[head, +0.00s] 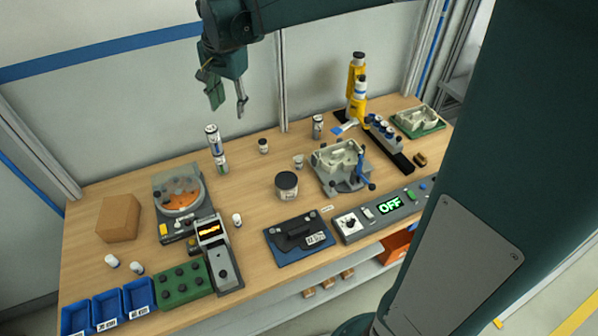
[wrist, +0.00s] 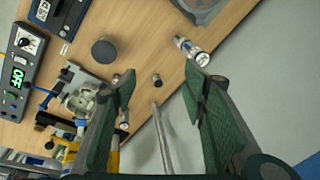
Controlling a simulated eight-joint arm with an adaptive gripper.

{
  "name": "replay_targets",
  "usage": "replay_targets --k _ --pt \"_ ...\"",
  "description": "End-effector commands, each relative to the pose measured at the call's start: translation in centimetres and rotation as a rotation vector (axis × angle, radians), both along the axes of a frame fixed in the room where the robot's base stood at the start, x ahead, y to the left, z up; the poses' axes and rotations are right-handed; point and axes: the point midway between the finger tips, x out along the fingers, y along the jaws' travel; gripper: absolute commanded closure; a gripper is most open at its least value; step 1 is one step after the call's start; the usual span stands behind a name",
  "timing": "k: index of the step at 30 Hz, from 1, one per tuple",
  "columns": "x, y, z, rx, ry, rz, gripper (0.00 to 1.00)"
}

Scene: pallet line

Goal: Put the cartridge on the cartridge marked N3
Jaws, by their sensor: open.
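A similar cartridge (head: 317,126) stands alone farther right. I cannot read an N3 mark on any of them. My gripper (head: 228,104) is open and empty, above the stack and apart from it.
A dark-lidded jar (head: 287,186) and a small jar (head: 263,146) stand mid-bench. A round orange-dish device (head: 163,232) is left of the stack. A yellow stand (head: 357,95) rises at the back right. Blue bins (head: 75,318) line the front left.

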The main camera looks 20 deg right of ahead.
Motion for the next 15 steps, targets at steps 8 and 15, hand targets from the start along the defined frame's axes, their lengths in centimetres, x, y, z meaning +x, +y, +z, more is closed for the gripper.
replay_targets --k 8,15 --pt "-5.2 -1.7 1.9 -0.030 -0.065 0.129 0.57" --pt "-9.5 -3.0 2.9 -0.063 -0.121 0.243 0.57"
